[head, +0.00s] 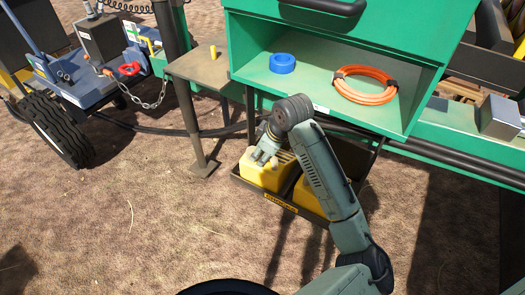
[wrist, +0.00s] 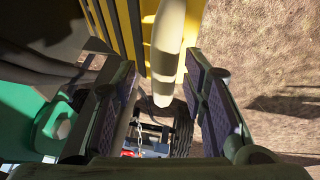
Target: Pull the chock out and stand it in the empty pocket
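A yellow chock (head: 262,177) sits in the left part of a low dark tray (head: 252,190) under the green cabinet. My gripper (head: 266,155) is at its top. In the wrist view the chock's ribbed yellow body (wrist: 130,25) fills the upper part, and a pale handle-like bar (wrist: 165,65) runs down between the fingers. My gripper (wrist: 165,100) is open, with gaps visible on both sides of the bar. A second yellow block (head: 308,198) sits in the tray to the right, partly behind my arm. I cannot make out an empty pocket.
The green cabinet (head: 350,120) overhangs the tray and holds a blue roll (head: 282,63) and an orange coil (head: 365,85). A post-legged side table (head: 205,68) stands to the left. Bare ground (head: 110,220) is clear in front and left.

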